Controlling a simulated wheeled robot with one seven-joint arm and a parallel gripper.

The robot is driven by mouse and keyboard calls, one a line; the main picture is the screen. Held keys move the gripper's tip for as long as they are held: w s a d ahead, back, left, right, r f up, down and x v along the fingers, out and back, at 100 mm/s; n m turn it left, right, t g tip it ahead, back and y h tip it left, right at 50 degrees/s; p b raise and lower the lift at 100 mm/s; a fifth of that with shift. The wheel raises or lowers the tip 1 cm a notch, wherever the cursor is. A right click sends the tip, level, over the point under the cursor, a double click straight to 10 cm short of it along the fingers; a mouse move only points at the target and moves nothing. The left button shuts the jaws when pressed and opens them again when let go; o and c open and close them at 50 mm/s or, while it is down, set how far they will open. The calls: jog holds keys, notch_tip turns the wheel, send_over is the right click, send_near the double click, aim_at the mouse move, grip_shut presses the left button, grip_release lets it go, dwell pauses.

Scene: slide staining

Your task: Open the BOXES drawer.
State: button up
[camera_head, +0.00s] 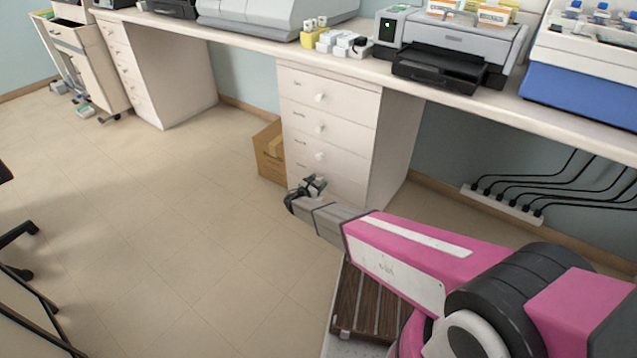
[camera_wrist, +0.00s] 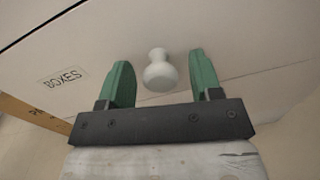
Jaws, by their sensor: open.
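The BOXES drawer (camera_wrist: 230,50) fills much of the wrist view, with its BOXES label (camera_wrist: 63,78) at the left. Its round white knob (camera_wrist: 160,72) stands between the two green fingers of my gripper (camera_wrist: 161,82). The fingers are open, with a gap on each side of the knob. In the head view my gripper (camera_head: 306,190) is in front of the lowest drawer of the white drawer unit (camera_head: 331,130) and hides that drawer's knob. The drawer front looks flush with the unit.
Several drawers with white knobs sit above it, all looking closed. A cardboard box (camera_head: 268,152) stands on the floor left of the unit. The counter (camera_head: 365,68) overhangs above, bearing a printer (camera_head: 445,45). Open floor (camera_head: 170,220) lies in front and left.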

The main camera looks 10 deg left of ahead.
jog(key=shift+w+d, duration=0.1)
jog(key=shift+w, duration=0.1)
grip_shut()
jog(key=d+v, duration=0.1)
jog(key=v, duration=3.5)
jog(key=shift+s+d, duration=0.2)
jog(key=shift+s, duration=0.15)
jog(key=shift+r, duration=0.1)
grip_release()
jog(key=shift+s+a, duration=0.1)
jog(key=v, duration=1)
jog(key=shift+s, duration=0.3)
jog(key=shift+a, duration=0.15)
